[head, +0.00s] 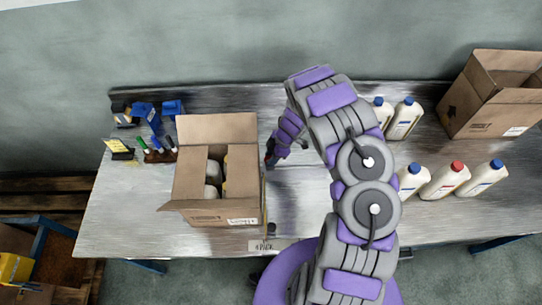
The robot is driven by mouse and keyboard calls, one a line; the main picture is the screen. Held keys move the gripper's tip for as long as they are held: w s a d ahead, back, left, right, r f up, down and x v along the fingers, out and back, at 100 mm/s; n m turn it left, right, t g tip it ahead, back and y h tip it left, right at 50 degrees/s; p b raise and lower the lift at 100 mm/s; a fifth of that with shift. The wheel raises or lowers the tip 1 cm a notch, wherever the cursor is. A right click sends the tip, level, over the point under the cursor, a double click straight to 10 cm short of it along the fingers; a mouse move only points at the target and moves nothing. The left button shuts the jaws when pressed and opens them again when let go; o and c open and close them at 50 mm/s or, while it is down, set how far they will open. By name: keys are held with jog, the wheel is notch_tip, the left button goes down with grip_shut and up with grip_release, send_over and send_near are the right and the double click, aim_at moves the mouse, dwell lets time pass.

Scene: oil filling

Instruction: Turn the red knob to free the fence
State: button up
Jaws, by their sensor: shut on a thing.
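My gripper (272,158) is at the middle of the table, just right of the open cardboard box. It points down and is shut on the red knob, of which only a small dark red patch shows at the fingers. The knob's turned position cannot be told. A thin yellowish edge, seemingly the fence (264,205), runs along the right side of the box. Its far end is hidden near my gripper.
The open box (190,190) holds a few pale bottles. Several white bottles (446,182) and another cardboard box (493,97) stand at right. Blue holders and markers (158,150) are at left. A "4 PACK" label (265,246) marks the front edge.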

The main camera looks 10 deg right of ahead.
jog(key=shift+w, duration=0.1)
jog(key=shift+c, duration=0.7)
jog(key=shift+w+a+b, duration=0.1)
jog(key=shift+a+b, duration=0.2)
jog(key=shift+b, duration=0.05)
jog(key=n+b, duration=0.1)
jog(key=b, duration=0.1)
jog(key=n+b, duration=0.1)
jog(key=b, duration=0.1)
jog(key=shift+w+f+n+g, duration=0.2)
jog(key=shift+f+n+g, duration=0.1)
jog(key=shift+g, duration=0.1)
jog(key=n+b, duration=0.2)
jog(key=b, duration=0.2)
jog(key=shift+r+g, duration=0.1)
jog(key=shift+g, duration=0.3)
jog(key=n+g+h+b, duration=0.1)
jog(key=n+b, duration=0.2)
jog(key=shift+r+b, duration=0.2)
jog(key=shift+b, duration=0.15)
jog(key=o, duration=1)
jog(key=p+v, duration=0.2)
jog(key=v, duration=1.5)
jog(key=shift+w+d+r, duration=0.1)
jog(key=shift+w+d, duration=0.05)
